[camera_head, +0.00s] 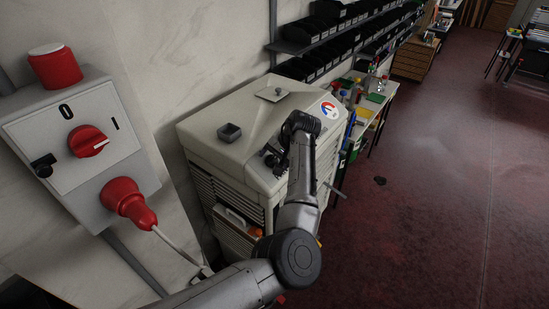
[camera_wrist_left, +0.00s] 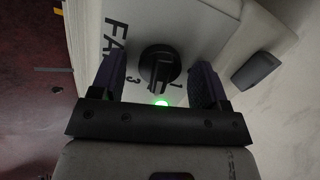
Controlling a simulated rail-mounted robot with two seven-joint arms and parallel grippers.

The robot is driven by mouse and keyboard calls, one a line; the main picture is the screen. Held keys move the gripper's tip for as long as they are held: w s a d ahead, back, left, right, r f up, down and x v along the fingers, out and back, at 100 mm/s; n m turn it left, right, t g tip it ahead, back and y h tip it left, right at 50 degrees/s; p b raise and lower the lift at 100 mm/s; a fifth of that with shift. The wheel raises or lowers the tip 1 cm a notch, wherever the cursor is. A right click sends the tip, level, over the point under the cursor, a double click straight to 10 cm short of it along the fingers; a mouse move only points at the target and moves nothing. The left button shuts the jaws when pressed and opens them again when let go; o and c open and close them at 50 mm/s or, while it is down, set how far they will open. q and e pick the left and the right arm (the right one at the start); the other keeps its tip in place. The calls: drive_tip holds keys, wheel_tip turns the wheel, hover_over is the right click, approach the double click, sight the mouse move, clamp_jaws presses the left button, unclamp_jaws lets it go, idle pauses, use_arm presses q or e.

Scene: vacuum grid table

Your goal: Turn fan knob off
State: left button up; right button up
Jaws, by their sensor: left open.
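The black fan knob (camera_wrist_left: 159,68) shows in the left wrist view on a light panel, with the letters "FA" beside it. The numbers 1 and 3 and a lit green light (camera_wrist_left: 161,103) are near it. My left gripper (camera_wrist_left: 160,76) is open, its two dark purple fingers on either side of the knob, with gaps between fingers and knob. In the head view my left gripper (camera_head: 273,158) is at the front edge of the grey cabinet (camera_head: 225,150); the knob cannot be made out there. My right gripper is not in view.
A wall switch box (camera_head: 60,130) with a red rotary knob (camera_head: 88,141), red cap (camera_head: 55,66) and red plug (camera_head: 128,200) is at the left. A small dark box (camera_head: 229,132) sits on the cabinet top. Open red floor (camera_head: 440,210) lies to the right.

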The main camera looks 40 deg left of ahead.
use_arm(q)
drive_tip(key=shift+c, duration=0.2)
drive_tip(key=c, duration=0.9)
drive_tip(key=shift+r+n+p, duration=0.2)
drive_tip(key=shift+n+p, duration=0.9)
drive_tip(key=shift+p, duration=0.05)
drive_tip(key=n+p, duration=0.1)
drive_tip(key=n, duration=0.1)
drive_tip(key=shift+n+p, duration=0.4)
drive_tip(key=n+p, duration=0.1)
drive_tip(key=n, duration=0.1)
drive_tip(key=shift+n+h, duration=0.3)
drive_tip(key=n, duration=0.2)
drive_tip(key=shift+n+t+p, duration=0.3)
drive_tip(key=shift+p, duration=0.05)
drive_tip(key=n, duration=0.4)
drive_tip(key=shift+f, duration=0.1)
drive_tip(key=shift+n+t, duration=0.3)
drive_tip(key=shift+n, duration=0.6)
